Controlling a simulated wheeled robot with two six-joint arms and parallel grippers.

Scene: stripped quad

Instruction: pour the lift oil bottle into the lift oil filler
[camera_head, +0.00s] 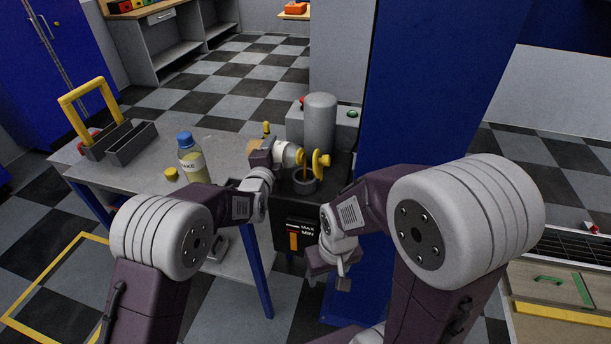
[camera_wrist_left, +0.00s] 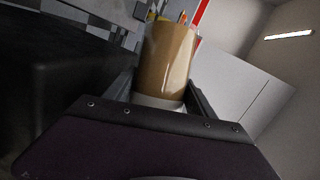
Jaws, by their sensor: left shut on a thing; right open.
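My left gripper (camera_head: 265,157) is shut on the lift oil bottle (camera_head: 288,155), which lies tipped on its side with its mouth to the right. In the left wrist view the bottle (camera_wrist_left: 172,62) shows as an amber body between the fingers. The lift oil filler (camera_head: 306,184) is a dark round opening on the black unit, just below the bottle's mouth. A thin amber streak between mouth and filler looks like oil running down. A yellow disc-shaped part (camera_head: 321,161) stands by the mouth. My right gripper (camera_head: 337,275) is open and empty, low in front of the unit.
A bottle with a blue cap (camera_head: 190,158) and a yellow cap (camera_head: 171,174) stand on the grey table (camera_head: 222,150), with a yellow-handled tool carrier (camera_head: 117,138). A MAX/MIN gauge (camera_head: 293,241) with an orange bar is on the unit's front. A blue post (camera_head: 430,90) rises close on the right.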

